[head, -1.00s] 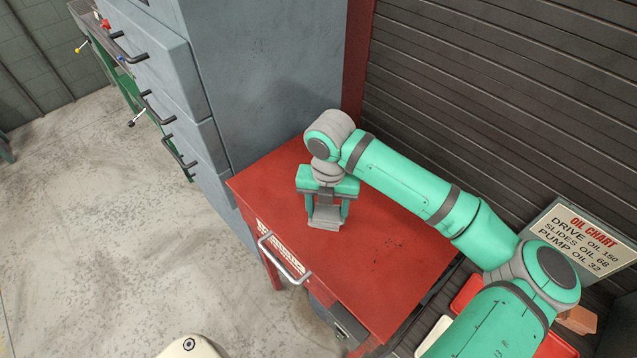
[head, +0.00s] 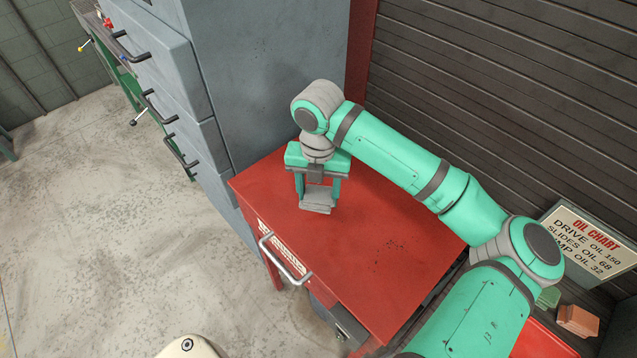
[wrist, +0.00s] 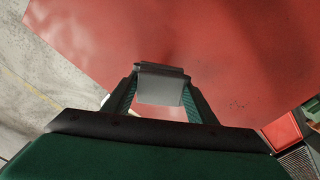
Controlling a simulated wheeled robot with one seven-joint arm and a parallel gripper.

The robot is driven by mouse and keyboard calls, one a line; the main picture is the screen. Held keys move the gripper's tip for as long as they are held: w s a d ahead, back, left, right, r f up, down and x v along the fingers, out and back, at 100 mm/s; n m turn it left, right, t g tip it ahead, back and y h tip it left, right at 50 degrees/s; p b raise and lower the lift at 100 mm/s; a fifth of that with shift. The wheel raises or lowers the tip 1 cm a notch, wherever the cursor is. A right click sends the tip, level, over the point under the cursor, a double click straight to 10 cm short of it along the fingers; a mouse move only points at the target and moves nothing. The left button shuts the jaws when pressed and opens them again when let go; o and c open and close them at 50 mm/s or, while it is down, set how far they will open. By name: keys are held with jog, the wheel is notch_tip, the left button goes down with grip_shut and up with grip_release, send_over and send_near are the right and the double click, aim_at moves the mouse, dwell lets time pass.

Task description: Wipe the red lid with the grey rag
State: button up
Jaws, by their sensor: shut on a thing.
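The red lid (head: 390,235) is the flat top of a red cabinet with a front handle. It shows dark specks and smudges right of centre, and it fills much of the wrist view (wrist: 220,45). My gripper (head: 317,190) points down over the lid's left part, shut on the grey rag (head: 315,203). The rag is a small folded piece between the two fingers, and it also shows in the wrist view (wrist: 162,85). It is at or just above the lid; I cannot tell whether it touches.
A tall grey drawer cabinet (head: 255,80) stands against the lid's far left side. A dark slatted wall (head: 480,90) runs behind, with an oil chart sign (head: 585,245) at right. A brick-coloured block (head: 578,320) lies at lower right. Most of the lid is clear.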

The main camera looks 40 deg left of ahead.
jog(key=shift+r, duration=1.9)
jog(key=shift+w, duration=0.1)
